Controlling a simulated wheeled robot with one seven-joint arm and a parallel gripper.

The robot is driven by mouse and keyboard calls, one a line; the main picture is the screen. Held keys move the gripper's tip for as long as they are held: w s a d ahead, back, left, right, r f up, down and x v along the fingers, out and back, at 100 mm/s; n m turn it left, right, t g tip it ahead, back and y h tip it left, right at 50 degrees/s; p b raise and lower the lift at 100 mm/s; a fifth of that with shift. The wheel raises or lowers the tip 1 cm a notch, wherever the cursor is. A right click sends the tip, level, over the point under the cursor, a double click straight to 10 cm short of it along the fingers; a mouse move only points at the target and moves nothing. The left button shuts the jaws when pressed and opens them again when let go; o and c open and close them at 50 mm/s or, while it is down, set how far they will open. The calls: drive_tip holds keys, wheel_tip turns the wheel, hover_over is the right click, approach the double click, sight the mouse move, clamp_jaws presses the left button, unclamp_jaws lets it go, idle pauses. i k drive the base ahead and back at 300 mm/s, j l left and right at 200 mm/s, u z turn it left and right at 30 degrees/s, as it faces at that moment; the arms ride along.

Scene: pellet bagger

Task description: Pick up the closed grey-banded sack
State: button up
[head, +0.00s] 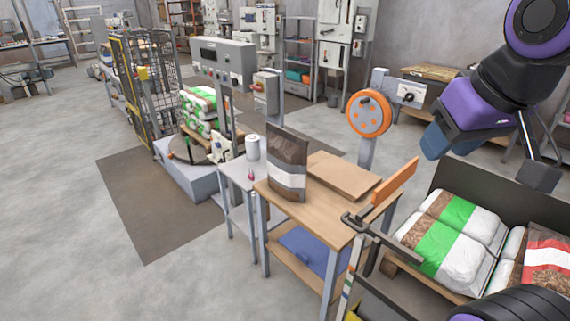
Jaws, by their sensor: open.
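A brown sack (288,165) with a pale grey-white band across its lower half stands upright on the wooden-topped table (322,213). Its top edge looks flat and narrow, but I cannot make out the seam. My gripper (488,162) is at the upper right, in the air above the pallet of sacks. Its fingers are spread wide with nothing between them. It is well to the right of the banded sack and apart from it.
A flat brown board (343,176) lies beside the sack. An orange reel (369,113) on a post stands behind the table. Green-banded sacks (446,238) and a red-banded sack (546,262) lie at the right. A white canister (253,147) stands on the side table. Floor at the left is clear.

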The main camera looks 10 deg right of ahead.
sight(287, 151)
drive_tip(key=i+j+z, duration=0.1)
drive_tip(key=j, duration=0.25)
drive_tip(key=i+j+z, duration=0.1)
drive_tip(key=j, duration=0.3)
drive_tip(key=i+j+z, duration=0.1)
drive_tip(key=j, duration=0.25)
drive_tip(key=i+j+z, duration=0.1)
drive_tip(key=j, duration=0.3)
drive_tip(key=i+j+z, duration=0.2)
drive_tip(key=i, duration=0.25)
drive_tip(key=i+j+z, duration=0.2)
drive_tip(key=i+j, duration=0.2)
drive_tip(key=i, duration=0.05)
